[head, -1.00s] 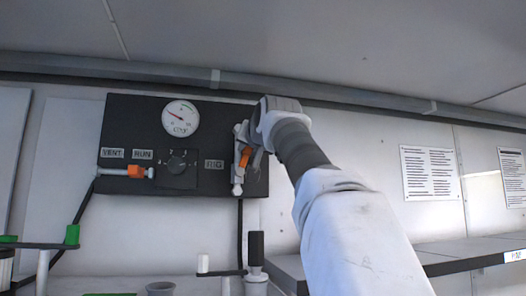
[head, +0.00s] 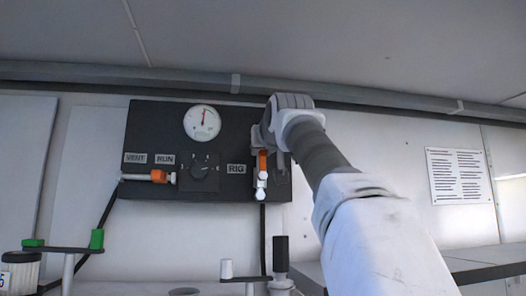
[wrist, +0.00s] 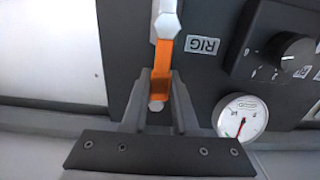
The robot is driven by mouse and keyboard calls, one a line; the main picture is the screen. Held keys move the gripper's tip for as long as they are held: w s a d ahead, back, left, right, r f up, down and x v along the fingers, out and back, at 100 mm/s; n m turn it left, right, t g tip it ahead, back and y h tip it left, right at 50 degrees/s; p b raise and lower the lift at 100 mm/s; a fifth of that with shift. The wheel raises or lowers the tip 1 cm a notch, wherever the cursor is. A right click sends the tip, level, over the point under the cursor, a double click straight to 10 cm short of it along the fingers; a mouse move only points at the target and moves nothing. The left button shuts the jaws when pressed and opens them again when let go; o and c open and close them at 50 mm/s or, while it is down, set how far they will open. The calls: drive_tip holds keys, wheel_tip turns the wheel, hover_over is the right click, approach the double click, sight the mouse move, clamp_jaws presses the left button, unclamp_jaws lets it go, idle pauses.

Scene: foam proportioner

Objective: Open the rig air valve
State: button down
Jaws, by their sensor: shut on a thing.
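The rig air valve has an orange handle (head: 262,160) on a white fitting (head: 261,184), at the right of the black panel (head: 145,134), beside the RIG label (head: 236,169). The handle points straight up, in line with the fitting. In the wrist view the orange handle (wrist: 162,62) lies between the grey fingers of my gripper (wrist: 160,88), which are shut on it. In the head view my gripper (head: 268,136) covers the upper end of the handle. The dial gauge (head: 202,122) has its red needle pointing about straight up; it also shows in the wrist view (wrist: 240,117).
A second orange-handled valve (head: 158,176) lies level under the VENT and RUN labels, left of a black knob (head: 204,171). Below stand levers with a green end (head: 97,239) and a white end (head: 226,268). A pipe (head: 180,79) runs above the panel.

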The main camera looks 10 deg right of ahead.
drive_tip(key=c, duration=0.7)
unclamp_jaws()
drive_tip(key=s+b, duration=0.5)
drive_tip(key=s, duration=1.2)
drive_tip(key=shift+s, duration=0.25)
drive_tip(key=s+f+g, duration=0.2)
drive_tip(key=f+g, duration=0.1)
drive_tip(key=f, duration=1.1)
drive_tip(key=s+d+f+g, duration=0.1)
drive_tip(key=s+f+g, duration=0.15)
drive_tip(key=f, duration=1.15)
drive_tip(key=s+f+g, duration=0.2)
drive_tip(key=f+g, duration=0.2)
drive_tip(key=f, duration=1)
drive_tip(key=s+f+g, duration=0.1)
drive_tip(key=s+f, duration=0.2)
drive_tip(key=f, duration=0.3)
drive_tip(key=s+f+g, duration=0.1)
drive_tip(key=s+f, duration=0.2)
drive_tip(key=f, duration=0.2)
drive_tip(key=s+f+g, duration=0.1)
drive_tip(key=s+f, duration=0.2)
drive_tip(key=f, duration=0.3)
drive_tip(key=shift+s+d+f, duration=0.1)
drive_tip(key=shift+d+f, duration=0.1)
drive_tip(key=shift+f, duration=0.1)
